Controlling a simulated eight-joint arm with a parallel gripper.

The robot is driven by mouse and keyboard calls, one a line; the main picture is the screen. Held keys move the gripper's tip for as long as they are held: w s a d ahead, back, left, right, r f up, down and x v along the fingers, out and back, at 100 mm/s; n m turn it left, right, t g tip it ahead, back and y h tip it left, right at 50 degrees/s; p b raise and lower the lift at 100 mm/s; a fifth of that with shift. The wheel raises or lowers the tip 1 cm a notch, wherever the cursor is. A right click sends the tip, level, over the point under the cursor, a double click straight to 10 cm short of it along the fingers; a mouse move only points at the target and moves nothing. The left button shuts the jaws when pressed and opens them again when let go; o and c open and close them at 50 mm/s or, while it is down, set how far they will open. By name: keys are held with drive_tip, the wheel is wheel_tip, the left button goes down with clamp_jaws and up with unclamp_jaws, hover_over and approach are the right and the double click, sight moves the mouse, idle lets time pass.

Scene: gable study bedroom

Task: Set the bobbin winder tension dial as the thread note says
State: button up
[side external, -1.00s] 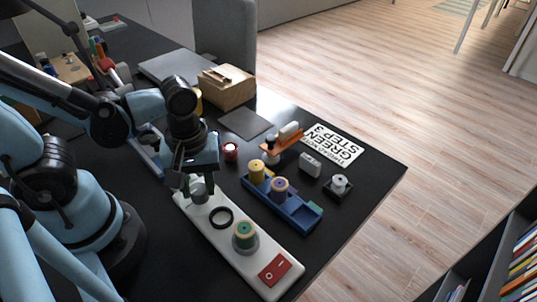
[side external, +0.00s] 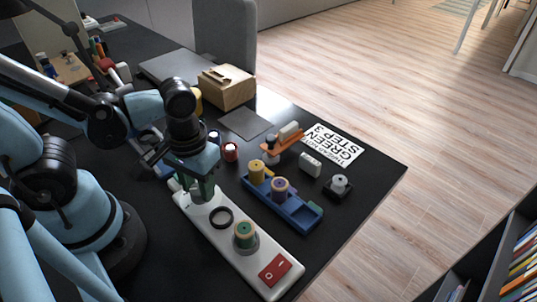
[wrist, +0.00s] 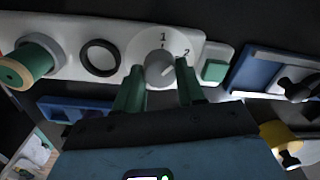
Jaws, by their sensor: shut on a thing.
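The bobbin winder is a long white base (side external: 246,262) with a green thread spool (side external: 245,235), a black ring (side external: 221,217) and a red switch (side external: 275,270). Its grey tension dial (wrist: 159,70) shows in the wrist view, with the numbers 1 and 2 printed beside it; no 3 is visible there. A pale line on the dial appears to slant towards the 2. My gripper (wrist: 159,84) has its green fingers shut on the dial, one on each side. In the side view, my gripper hides most of the dial. The thread note (side external: 333,146) reads "GREEN STEP 3".
A blue tray (side external: 303,216) with yellow and purple spools stands beside the winder. A wooden box (side external: 227,88) stands farther back. The right table corner is clear.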

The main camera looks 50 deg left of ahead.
sight(197, 190)
drive_tip(key=m, duration=0.4)
drive_tip(key=shift+m, duration=0.3)
drive_tip(key=m, duration=0.3)
drive_tip(key=shift+m, duration=0.4)
drive_tip(key=m, duration=0.4)
drive_tip(key=shift+t, duration=0.3)
drive_tip(key=shift+m, duration=2.1)
drive_tip(key=o, duration=1)
drive_tip(key=shift+o, duration=0.2)
wheel_tip(197, 190, up, 12)
drive_tip(key=shift+s, duration=0.2)
